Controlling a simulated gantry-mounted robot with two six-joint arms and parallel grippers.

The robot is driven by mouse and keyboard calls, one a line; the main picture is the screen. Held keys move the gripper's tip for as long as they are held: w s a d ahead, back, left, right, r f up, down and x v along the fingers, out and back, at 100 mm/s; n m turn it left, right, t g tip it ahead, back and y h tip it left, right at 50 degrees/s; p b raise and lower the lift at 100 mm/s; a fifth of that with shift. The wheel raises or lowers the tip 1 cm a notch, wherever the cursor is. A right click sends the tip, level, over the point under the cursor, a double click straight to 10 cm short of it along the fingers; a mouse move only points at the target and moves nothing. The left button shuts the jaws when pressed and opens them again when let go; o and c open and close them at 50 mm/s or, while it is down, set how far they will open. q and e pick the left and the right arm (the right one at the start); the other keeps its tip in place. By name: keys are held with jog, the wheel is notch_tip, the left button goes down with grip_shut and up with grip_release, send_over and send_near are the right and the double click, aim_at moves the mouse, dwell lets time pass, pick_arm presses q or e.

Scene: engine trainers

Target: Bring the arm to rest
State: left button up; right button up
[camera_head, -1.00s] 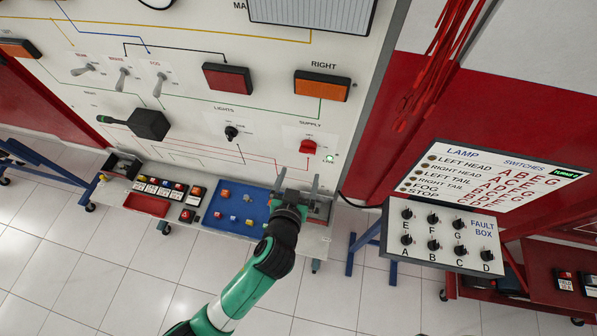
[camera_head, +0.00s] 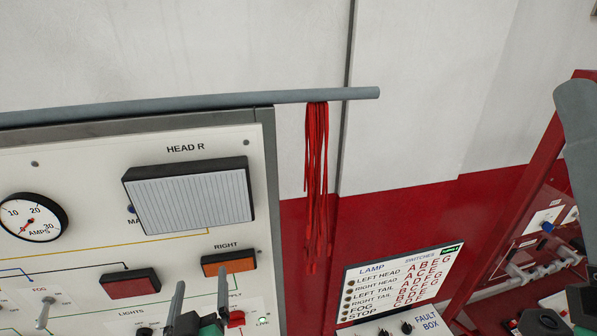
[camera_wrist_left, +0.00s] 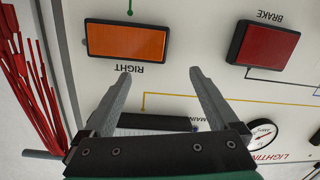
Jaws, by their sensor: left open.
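My left gripper (camera_head: 201,276) is open and empty in the head view, its two grey fingers pointing up in front of the lower right part of the white lighting panel (camera_head: 80,180). In the left wrist view, the open left gripper (camera_wrist_left: 161,74) has nothing between its fingers. The orange RIGHT lamp (camera_wrist_left: 126,41) lies beyond the left fingertip there, and the red BRAKE lamp (camera_wrist_left: 264,46) is to the right. I cannot tell whether the fingers touch the panel. Grey and dark parts at the right edge of the head view may be of my right arm; its jaws cannot be made out.
Red leads (camera_head: 317,170) hang from a grey rail (camera_head: 330,95) right of the panel. The fault box (camera_head: 400,325) and its lamp chart (camera_head: 400,285) stand low at right. A red-framed trainer (camera_head: 540,180) is farther right. The upper wall area is clear.

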pick_arm(q)
jog(key=r+t, duration=0.1)
jog(key=r, duration=0.4)
jog(key=a+r+t+p, duration=0.1)
jog(key=r, duration=0.4)
jog(key=r+n+p, duration=0.1)
jog(key=r, duration=0.5)
jog(key=shift+s+a+t, duration=0.15)
jog(key=shift+a+t, duration=0.2)
jog(key=shift+t, duration=0.05)
jog(key=s+d+r+m+t+h+p, duration=0.1)
jog(key=s+r+m+t+h, duration=0.1)
jog(key=s+r, duration=0.3)
jog(key=s+d+r+m+t+h, duration=0.1)
jog(key=s+r, duration=0.4)
jog(key=r, duration=0.8)
jog(key=s+d+r+m+t+h+p, duration=0.1)
jog(key=s+r+m+t+h, duration=0.2)
jog(key=r, duration=0.6)
jog(key=s+m+t, duration=0.1)
jog(key=s+t, duration=0.1)
jog(key=shift+r+t+h+p, duration=0.3)
pick_arm(e)
notch_tip(320, 180, up, 6)
jog(key=shift+f, duration=0.15)
pick_arm(q)
jog(key=shift+s, duration=0.1)
